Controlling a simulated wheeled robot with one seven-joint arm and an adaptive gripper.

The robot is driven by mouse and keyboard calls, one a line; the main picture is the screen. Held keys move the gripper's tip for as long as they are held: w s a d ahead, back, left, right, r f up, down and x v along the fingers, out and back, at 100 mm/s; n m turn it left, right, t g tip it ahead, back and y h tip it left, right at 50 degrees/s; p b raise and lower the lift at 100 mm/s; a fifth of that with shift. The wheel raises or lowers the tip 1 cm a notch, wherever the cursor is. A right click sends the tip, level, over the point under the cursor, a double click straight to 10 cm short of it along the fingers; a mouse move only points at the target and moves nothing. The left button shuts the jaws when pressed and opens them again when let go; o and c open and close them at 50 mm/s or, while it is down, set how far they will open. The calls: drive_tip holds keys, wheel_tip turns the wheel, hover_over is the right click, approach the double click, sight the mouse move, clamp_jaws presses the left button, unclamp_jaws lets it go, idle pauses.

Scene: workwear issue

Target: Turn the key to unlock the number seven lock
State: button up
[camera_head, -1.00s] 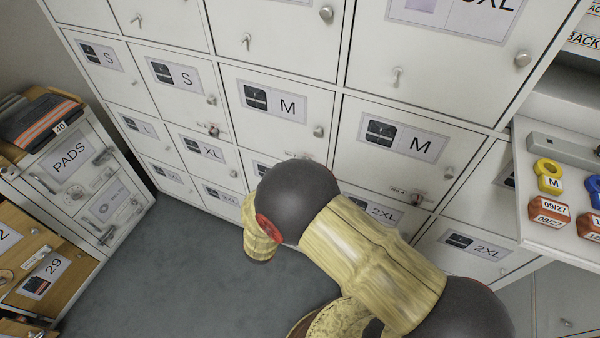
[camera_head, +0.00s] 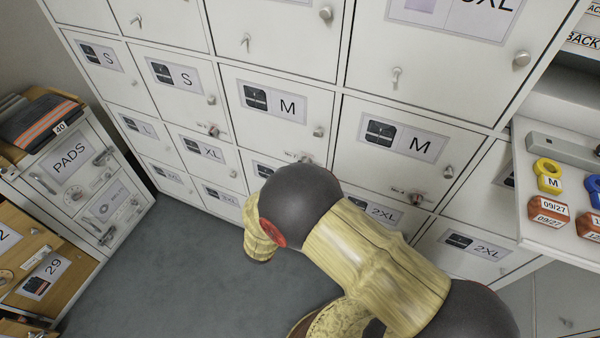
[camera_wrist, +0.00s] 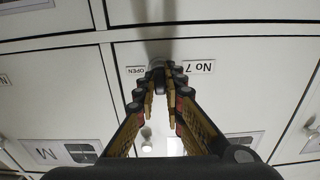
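The number seven lock (camera_wrist: 157,64) is a grey metal cylinder on a white locker front, at the upper middle of the wrist view. Beside it are an upside-down "No 7" label (camera_wrist: 199,67) and an "OPEN" label (camera_wrist: 135,71). My gripper (camera_wrist: 161,78) reaches up to the lock with its fingers drawn close together, a narrow gap between the tips. The key is hidden or too small to make out at the fingertips. I cannot tell whether they grip it. In the head view my arm hides the gripper.
Other locker doors surround it, some with red-marked locks, such as the lower right one (camera_head: 417,198). A drawer unit (camera_head: 70,180) stands at left. A shelf (camera_head: 560,215) with coloured tags juts out at right. The grey floor (camera_head: 190,270) is clear.

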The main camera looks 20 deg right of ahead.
drive_tip(key=o, duration=0.5)
drive_tip(key=shift+w+d, duration=0.2)
drive_tip(key=shift+w, duration=0.05)
drive_tip(key=shift+o, duration=2)
drive_tip(key=shift+s+f, duration=0.1)
drive_tip(key=shift+a, duration=0.1)
drive_tip(key=v, duration=0.7)
drive_tip(key=shift+s, duration=0.2)
drive_tip(key=shift+a, duration=0.2)
